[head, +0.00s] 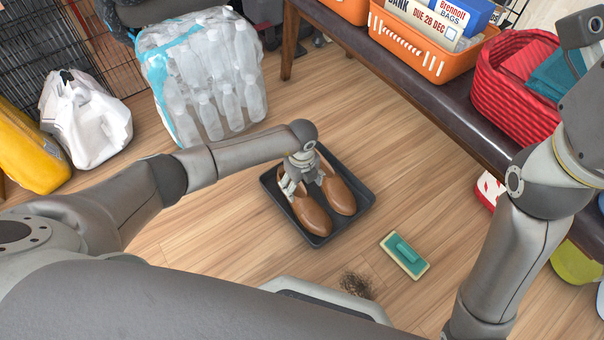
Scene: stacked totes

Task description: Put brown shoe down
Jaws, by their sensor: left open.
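Two brown shoes lie side by side in a shallow black tray (361,188) on the wooden floor. The left brown shoe (311,216) and the right brown shoe (341,196) both point toward the bottom right. My left gripper (302,184) is open, low over the heel end of the shoes, with its fingers around or beside the left shoe's rear part. It hides the heels, and I cannot tell whether it touches a shoe. My right arm stands at the right edge; its gripper is out of view.
A green scrub brush (404,255) and a dark patch of hair (356,284) lie near the tray. A bottle pack (213,90) and white bag (88,122) stand behind. A dark bench (440,98) holds an orange basket (412,45) and red basket (508,90).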

